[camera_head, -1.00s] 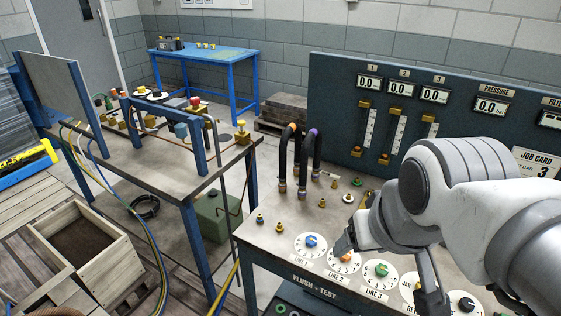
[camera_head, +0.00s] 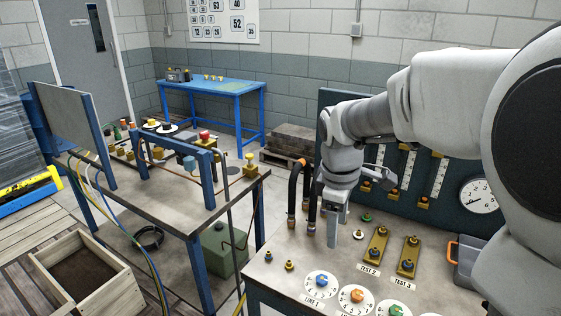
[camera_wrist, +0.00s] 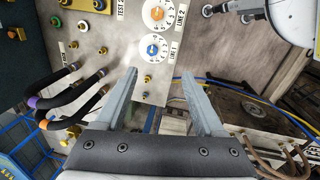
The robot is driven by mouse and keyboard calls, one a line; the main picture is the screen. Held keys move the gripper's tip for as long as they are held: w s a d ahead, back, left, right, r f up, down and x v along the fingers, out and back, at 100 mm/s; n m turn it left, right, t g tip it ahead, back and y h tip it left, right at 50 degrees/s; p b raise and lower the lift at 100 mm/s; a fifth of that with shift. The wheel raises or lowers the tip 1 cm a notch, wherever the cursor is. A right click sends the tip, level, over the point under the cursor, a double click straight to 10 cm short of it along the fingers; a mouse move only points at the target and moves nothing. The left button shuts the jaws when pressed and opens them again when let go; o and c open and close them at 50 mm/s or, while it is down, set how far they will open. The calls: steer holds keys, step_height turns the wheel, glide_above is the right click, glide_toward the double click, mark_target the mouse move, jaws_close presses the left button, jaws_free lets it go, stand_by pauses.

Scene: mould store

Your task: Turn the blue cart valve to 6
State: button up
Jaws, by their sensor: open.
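The blue valve knob (camera_head: 321,281) sits on a white numbered dial labelled LINE 1, at the front left of the cart's grey top. It also shows in the wrist view (camera_wrist: 153,50), ahead of the fingers. I cannot make out which number it points to. My gripper (camera_head: 332,238) points down above the cart top, behind the blue knob in the head view and beside the black hoses. In the wrist view my gripper (camera_wrist: 158,75) has its two fingers spread apart with nothing between them.
An orange knob (camera_head: 357,296) on the LINE 2 dial and a green knob (camera_head: 395,311) stand right of the blue one. Black hoses (camera_head: 294,192) arch up behind it. Small brass fittings (camera_head: 289,265) stand to its left. A workbench (camera_head: 185,205) is left of the cart.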

mark_target(322, 278)
steer(key=w+f+n+g+y, duration=0.1)
steer(key=w+f+n, duration=0.4)
steer(key=w+f, duration=0.15)
step_height(322, 278, down, 17)
steer(key=shift+w+d+b, duration=0.1)
steer(key=shift+d+b, duration=0.05)
steer(key=shift+b, duration=0.7)
jaws_close()
